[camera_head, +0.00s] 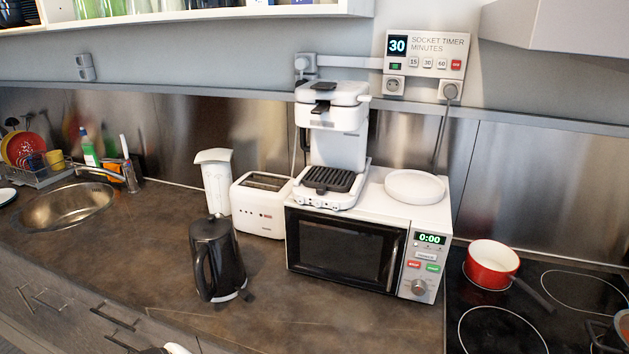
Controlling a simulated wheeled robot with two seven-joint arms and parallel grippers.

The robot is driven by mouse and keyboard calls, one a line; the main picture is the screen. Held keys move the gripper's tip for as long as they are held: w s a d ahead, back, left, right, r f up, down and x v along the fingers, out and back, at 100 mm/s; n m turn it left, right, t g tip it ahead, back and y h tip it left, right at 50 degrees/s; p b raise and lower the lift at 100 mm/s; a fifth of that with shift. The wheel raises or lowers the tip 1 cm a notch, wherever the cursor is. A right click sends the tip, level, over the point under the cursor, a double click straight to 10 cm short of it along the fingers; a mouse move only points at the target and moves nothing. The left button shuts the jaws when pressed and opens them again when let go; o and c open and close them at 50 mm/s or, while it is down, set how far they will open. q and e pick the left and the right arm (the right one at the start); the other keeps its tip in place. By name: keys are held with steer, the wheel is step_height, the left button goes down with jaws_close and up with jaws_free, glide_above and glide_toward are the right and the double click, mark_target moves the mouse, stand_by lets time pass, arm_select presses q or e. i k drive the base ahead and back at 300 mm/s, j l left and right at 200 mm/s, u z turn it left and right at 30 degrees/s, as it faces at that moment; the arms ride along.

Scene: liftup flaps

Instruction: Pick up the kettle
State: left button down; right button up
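The black kettle (217,262) stands upright on the dark countertop, left of the microwave and in front of the toaster. Its handle (201,272) is on its left side, toward the front. A pale base edge shows under it at the right. Nothing touches the kettle from above or in front.
A white toaster (258,214) and a white jug-like appliance (214,182) stand close behind the kettle. The microwave (345,253), carrying a coffee machine (336,135), is to its right. A sink (65,206) lies far left. Counter left of the kettle is clear.

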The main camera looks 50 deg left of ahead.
mark_target(219, 267)
steer(key=u, duration=2.25)
